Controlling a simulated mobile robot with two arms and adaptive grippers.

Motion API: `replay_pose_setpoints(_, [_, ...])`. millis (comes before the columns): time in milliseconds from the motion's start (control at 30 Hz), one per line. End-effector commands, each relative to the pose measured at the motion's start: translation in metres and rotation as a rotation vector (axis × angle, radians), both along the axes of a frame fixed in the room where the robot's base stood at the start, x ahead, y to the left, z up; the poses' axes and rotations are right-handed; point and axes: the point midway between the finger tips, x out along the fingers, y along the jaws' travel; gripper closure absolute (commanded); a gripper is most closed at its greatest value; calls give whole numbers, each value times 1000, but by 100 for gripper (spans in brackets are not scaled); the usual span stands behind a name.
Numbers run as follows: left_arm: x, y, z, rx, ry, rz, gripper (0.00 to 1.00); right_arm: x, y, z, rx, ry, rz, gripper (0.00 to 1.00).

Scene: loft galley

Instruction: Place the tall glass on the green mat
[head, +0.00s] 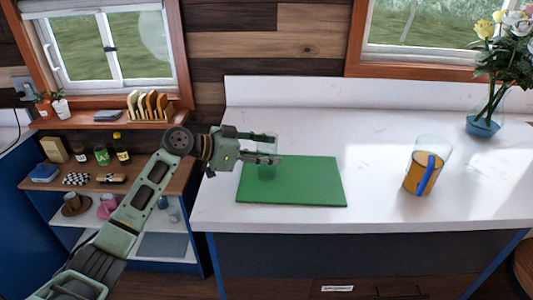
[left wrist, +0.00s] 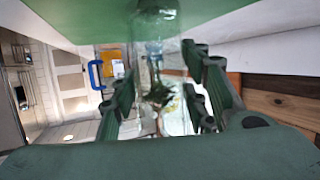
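The tall glass (head: 267,171) is clear and upright between the fingers of my left gripper (head: 267,148). Its lower part shows against the green mat (head: 315,182), toward the mat's left side. Its base seems to be at the mat surface, but a small gap is hard to rule out. In the left wrist view the glass (left wrist: 155,28) fills the space between the fingers of the left gripper (left wrist: 158,75), which appear to touch it on both sides. The green mat (left wrist: 235,10) crosses the top of that view. My right gripper is in neither view.
An orange mug with a blue handle (head: 418,176) stands right of the mat, with a clear glass (head: 437,147) close behind it. A flower vase (head: 483,127) is at the far right. The white counter (head: 375,150) between mat and mug is clear. Shelves (head: 150,183) with small items stand left.

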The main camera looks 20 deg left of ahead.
Motion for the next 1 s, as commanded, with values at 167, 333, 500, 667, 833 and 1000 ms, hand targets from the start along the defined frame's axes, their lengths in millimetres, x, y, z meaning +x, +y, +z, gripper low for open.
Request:
replay_pose_setpoints(167, [0,0,0,1,1,0,44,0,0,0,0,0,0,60])
replay_pose_setpoints(333, [0,0,0,1,1,0,39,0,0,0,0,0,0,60])
replay_pose_setpoints(500, [0,0,1,1,1,0,39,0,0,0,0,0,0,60])
replay_pose_setpoints(667, [-4,7,3,2,-1,2,39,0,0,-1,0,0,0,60])
replay_pose_setpoints(833, [-24,32,13,5,-1,3,39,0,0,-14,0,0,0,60])
replay_pose_setpoints(1000, [-45,59,26,4,0,2,39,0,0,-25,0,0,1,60])
